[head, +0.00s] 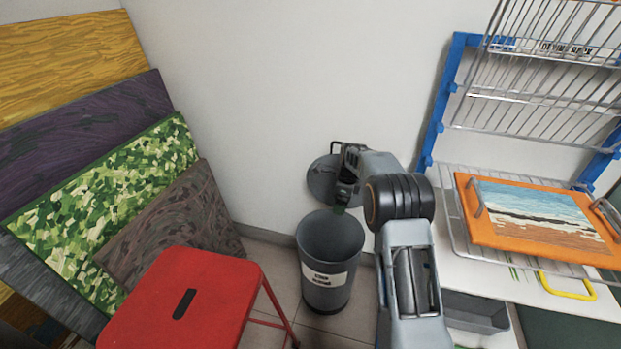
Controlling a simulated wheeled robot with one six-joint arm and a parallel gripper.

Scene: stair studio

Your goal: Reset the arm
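My gripper (343,192) is at the end of my grey arm, in the middle of the head view. It points down above the back rim of a dark grey bin (329,262). The bin stands on the floor and has a white label. Its round lid (321,180) shows behind the gripper, close to the wall. The fingers are small and dark here, and I cannot tell whether they are open or shut. I see nothing clearly held between them.
A red stool (215,285) stands at the front left, with several large coloured boards (100,175) leaning behind it. At right, a blue-framed wire rack (540,110) stands above a white table (585,300). An orange tray (487,233) with a painted picture lies there.

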